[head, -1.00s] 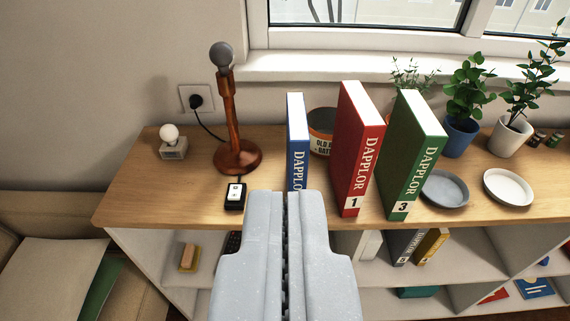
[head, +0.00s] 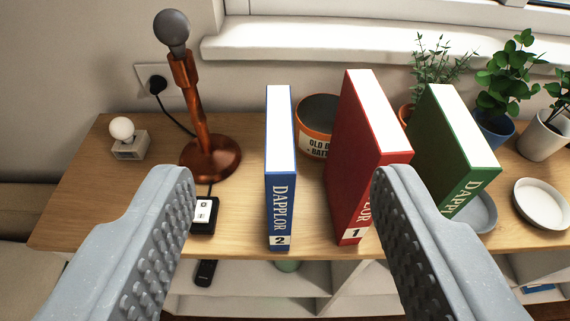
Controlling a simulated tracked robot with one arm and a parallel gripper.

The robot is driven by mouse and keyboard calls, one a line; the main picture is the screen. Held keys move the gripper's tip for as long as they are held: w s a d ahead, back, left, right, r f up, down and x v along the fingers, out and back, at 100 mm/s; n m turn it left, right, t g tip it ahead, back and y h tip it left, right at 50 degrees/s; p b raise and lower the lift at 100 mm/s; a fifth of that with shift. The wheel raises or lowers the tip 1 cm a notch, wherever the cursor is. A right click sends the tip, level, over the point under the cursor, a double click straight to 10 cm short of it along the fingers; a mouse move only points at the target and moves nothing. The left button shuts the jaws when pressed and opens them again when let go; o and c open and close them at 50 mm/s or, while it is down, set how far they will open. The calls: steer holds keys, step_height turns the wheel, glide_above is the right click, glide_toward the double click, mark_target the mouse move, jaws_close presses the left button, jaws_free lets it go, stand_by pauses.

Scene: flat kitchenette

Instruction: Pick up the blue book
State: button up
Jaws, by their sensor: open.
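The blue book (head: 281,190) stands upright on the wooden shelf top, its spine marked DAPPLOR 2 facing me. My gripper (head: 282,185) is open and empty. Its two ridged fingers are spread wide, one to the left of the blue book and one to the right, in front of the red book. The blue book shows between the fingers, apart from both. The right finger hides part of the red book's spine.
A red book (head: 365,150) and a green book (head: 452,145) stand to the right. An orange battery pot (head: 316,140) is behind. A copper lamp (head: 205,130) and a black switch box (head: 203,214) are on the left. A grey dish and potted plants (head: 505,85) are at right.

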mark_target(280, 132)
steer(key=shift+g, duration=0.4)
steer(key=w+f+p, duration=0.3)
steer(key=w+p, duration=0.1)
steer(key=w+f+p, duration=0.4)
steer(key=p, duration=0.1)
steer(key=w+f+p, duration=0.3)
steer(key=w+p, duration=0.1)
steer(key=w, duration=0.1)
steer(key=shift+w+d+f, duration=0.1)
steer(key=shift+d+f, duration=0.05)
steer(key=shift+f, duration=0.15)
steer(key=shift+w+a+f+p, duration=0.1)
steer(key=shift+w+f+p, duration=0.2)
steer(key=shift+w+f, duration=0.7)
steer(key=shift+w+a+f+p, duration=0.1)
steer(key=shift+w+f+p, duration=0.15)
steer(key=shift+w+f, duration=0.7)
steer(key=shift+w+r, duration=0.2)
steer(key=shift+r, duration=0.15)
jaws_close()
